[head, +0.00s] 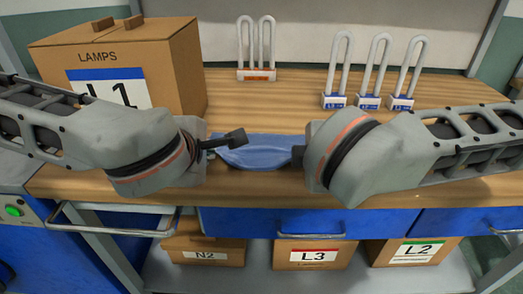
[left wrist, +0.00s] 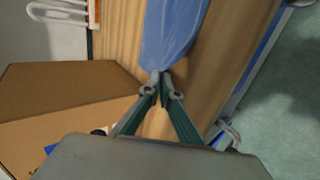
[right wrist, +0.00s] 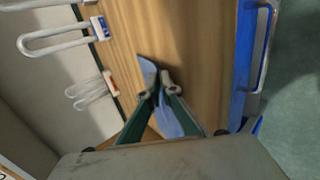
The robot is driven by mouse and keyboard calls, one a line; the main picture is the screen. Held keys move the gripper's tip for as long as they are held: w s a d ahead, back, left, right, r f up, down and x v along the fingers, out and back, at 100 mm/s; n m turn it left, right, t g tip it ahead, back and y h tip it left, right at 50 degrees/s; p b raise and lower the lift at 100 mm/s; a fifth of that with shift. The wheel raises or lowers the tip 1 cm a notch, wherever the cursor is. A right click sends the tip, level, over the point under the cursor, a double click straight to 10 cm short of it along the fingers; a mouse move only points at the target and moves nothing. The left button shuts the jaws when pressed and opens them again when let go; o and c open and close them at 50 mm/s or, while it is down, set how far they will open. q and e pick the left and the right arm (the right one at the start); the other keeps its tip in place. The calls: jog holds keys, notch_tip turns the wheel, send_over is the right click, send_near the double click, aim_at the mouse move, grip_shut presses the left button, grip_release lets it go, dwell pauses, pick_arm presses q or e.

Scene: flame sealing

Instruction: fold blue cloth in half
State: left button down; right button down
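The blue cloth (head: 258,155) spans the gap between my two grippers above the front of the wooden table, sagging slightly. My left gripper (left wrist: 162,78) has its fingertips together at the near edge of the cloth, which stretches beyond them in the left wrist view (left wrist: 172,35). In the head view the left gripper (head: 228,140) is at the cloth's left end. My right gripper (right wrist: 160,80) is closed on the cloth, which shows on both sides of its tips in the right wrist view (right wrist: 148,75). The right gripper's body hides the cloth's right end in the head view.
A cardboard box marked LAMPS L1 (head: 120,62) stands at the back left of the table (head: 290,95). A white lamp with an orange label (head: 257,50) and three with blue labels (head: 370,70) stand behind. Boxes N2 (head: 205,250), L3 (head: 315,254) and L2 (head: 415,251) sit below.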

pick_arm(q)
jog(key=shift+s+f, duration=0.1)
jog(key=shift+s, duration=0.1)
pick_arm(e)
jog(key=shift+s+f+t, duration=0.2)
jog(key=shift+t, duration=0.1)
pick_arm(q)
jog(key=shift+s+a+f+t, duration=0.1)
jog(key=shift+s+f+t, duration=0.05)
jog(key=shift+t, duration=0.15)
pick_arm(e)
jog(key=shift+s+f, duration=0.1)
jog(key=shift+s, duration=0.05)
pick_arm(q)
jog(key=c, duration=2)
grip_release()
pick_arm(e)
jog(key=c, duration=2)
grip_release()
